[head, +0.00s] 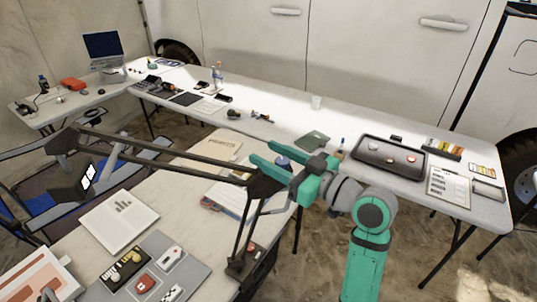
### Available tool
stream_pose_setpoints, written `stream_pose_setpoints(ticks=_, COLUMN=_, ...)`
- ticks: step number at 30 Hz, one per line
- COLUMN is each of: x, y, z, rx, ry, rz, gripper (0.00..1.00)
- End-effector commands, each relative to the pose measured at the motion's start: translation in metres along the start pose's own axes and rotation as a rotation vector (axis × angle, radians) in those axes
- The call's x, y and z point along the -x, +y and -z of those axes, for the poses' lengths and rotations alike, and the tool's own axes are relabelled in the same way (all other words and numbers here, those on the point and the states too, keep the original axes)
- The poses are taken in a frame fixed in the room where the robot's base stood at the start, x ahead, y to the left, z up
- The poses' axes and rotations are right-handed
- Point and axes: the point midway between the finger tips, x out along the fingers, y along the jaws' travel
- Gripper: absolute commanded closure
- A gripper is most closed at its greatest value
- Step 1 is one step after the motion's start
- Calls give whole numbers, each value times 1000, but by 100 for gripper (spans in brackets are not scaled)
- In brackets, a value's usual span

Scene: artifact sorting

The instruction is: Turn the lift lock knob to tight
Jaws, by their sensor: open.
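My teal gripper (260,153) is in the middle of the head view, pointing left, with its two fingers apart and nothing clearly held. It appears just above the elbow joint (264,186) of a dark jointed lamp-like arm (165,150); I cannot tell whether they touch. A small dark blue round thing (283,161) shows beside the fingers; I cannot tell whether it is a knob. No knob can be read as the lift lock, and its setting cannot be seen. The jointed arm's base (244,262) stands on the near table, and its lit head (85,178) hangs at the left.
The near table (185,222) holds a grey control panel (192,268), papers and a notebook (222,145). A long white table (285,110) behind carries a black tray (375,170) and small items. A laptop (103,48) stands at the far left. A chair (30,218) is left.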

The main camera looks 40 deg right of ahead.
Motion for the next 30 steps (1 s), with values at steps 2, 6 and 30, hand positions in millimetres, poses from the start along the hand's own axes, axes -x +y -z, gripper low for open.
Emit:
stream_pose_setpoints(ticks=2, x=-3, y=0, z=0, rx=0, ry=0, rz=0, gripper=55)
stream_pose_setpoints(ticks=6, x=-5, y=0, z=0, rx=0, ry=1, rz=0, gripper=55)
stream_pose_setpoints(ticks=30, x=-6, y=2, z=0, rx=0, ry=2, rz=-91, gripper=96)
